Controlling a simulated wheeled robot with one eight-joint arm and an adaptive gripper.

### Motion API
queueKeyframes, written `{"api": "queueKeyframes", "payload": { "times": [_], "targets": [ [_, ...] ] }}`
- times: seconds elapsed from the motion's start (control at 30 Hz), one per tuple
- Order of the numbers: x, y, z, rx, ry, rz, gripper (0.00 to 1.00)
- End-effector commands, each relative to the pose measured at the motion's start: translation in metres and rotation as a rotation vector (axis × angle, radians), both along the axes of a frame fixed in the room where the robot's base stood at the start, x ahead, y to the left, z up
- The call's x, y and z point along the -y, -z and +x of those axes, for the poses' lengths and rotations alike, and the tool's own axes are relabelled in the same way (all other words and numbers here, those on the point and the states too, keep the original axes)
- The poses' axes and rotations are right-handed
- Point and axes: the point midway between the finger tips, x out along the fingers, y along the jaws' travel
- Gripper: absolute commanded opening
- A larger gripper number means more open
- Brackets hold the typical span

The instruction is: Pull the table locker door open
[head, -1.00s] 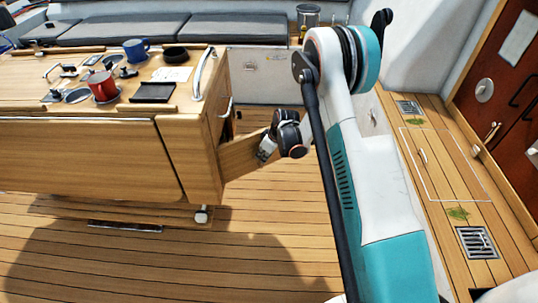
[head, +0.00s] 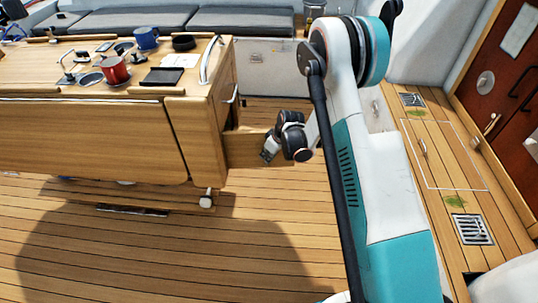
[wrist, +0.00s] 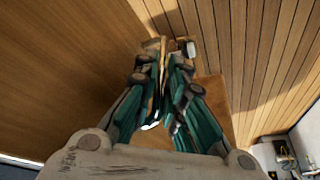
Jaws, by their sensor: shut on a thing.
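The table locker door (head: 245,147) is a plain wooden panel at the right end of the wooden table (head: 90,135). In the head view it stands open, sticking out to the right from the table's end. My gripper (head: 270,149) is at its outer end, partly hidden behind my wrist. In the wrist view my gripper (wrist: 163,60) has its green and dark fingers closed around a thin brown edge of the door. I cannot tell whether a handle is between the fingers.
On the table are a red mug (head: 115,70), a blue mug (head: 146,37) and a black tray (head: 162,76). A curved metal rail (head: 210,58) stands at its end. Grey bench cushions (head: 240,20) lie behind. The plank floor in front is clear.

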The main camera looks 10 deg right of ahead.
Motion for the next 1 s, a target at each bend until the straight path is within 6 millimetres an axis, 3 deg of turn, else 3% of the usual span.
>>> {"api": "queueKeyframes", "payload": {
  "times": [0.03, 0.27, 0.3, 0.37, 0.8, 1.0],
  "targets": [
    [-0.01, -0.002, 0.001, 0.002, -0.013, 0.01, 0.0],
    [-0.01, -0.002, 0.001, 0.004, -0.013, 0.01, 0.0],
    [-0.01, -0.002, 0.001, 0.004, -0.013, 0.01, 0.2],
    [-0.01, -0.002, 0.001, 0.004, -0.012, 0.01, 0.3],
    [-0.009, -0.002, 0.001, 0.004, -0.011, 0.01, 0.3],
    [-0.004, -0.019, -0.004, 0.005, -0.01, 0.01, 0.3]
  ]
}}
